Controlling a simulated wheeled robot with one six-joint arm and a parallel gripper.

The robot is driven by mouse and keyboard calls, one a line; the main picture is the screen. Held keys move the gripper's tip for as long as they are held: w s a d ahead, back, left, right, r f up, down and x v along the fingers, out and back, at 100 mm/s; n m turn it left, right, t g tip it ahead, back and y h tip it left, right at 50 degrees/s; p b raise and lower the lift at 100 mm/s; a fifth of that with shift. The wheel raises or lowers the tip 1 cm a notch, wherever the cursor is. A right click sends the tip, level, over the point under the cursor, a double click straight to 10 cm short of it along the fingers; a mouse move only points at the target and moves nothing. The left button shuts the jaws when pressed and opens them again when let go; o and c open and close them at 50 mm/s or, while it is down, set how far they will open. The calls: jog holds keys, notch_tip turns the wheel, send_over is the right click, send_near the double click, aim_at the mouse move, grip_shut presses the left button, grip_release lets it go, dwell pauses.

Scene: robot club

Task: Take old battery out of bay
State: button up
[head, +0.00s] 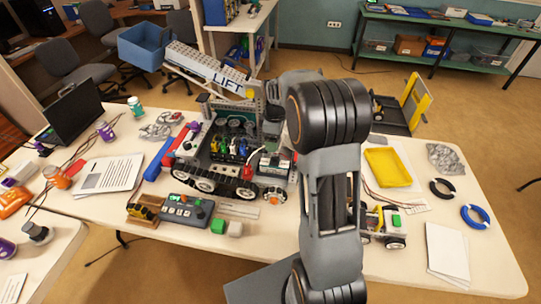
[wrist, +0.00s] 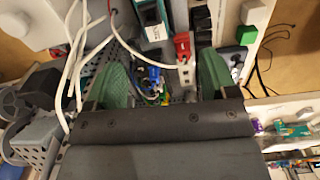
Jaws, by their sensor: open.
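The model robot (head: 232,140) stands on the table, with a raised grey arm marked LIFT. A boxy white, dark and green block (head: 274,162), which looks like the battery, sits at its right side. In the wrist view a teal and white block (wrist: 150,20), probably the same battery, shows at the top, beyond my fingertips. A red connector (wrist: 182,42) on a white wire is beside it. My gripper (wrist: 163,72) is open, its green fingers apart over the model robot's wiring, with nothing clearly held.
Loose white wires (wrist: 78,55) hang near the left finger. On the table, a control box (head: 185,209), a yellow tray (head: 388,167), a small wheeled model (head: 385,222) and papers (head: 110,174) lie around. The raised LIFT arm (head: 210,68) stands close behind my arm.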

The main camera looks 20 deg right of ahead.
jog(key=w+f, duration=0.1)
jog(key=w, duration=0.1)
jog(key=b, duration=0.6)
send_over(274, 162)
jog(key=shift+n, duration=0.3)
jog(key=f, duration=0.8)
jog(key=shift+s+a, duration=0.15)
jog(key=shift+s, duration=0.15)
jog(key=shift+f+b, duration=1.95)
jog(key=shift+f, duration=0.85)
jog(key=shift+r, duration=0.1)
jog(key=c, duration=1.4)
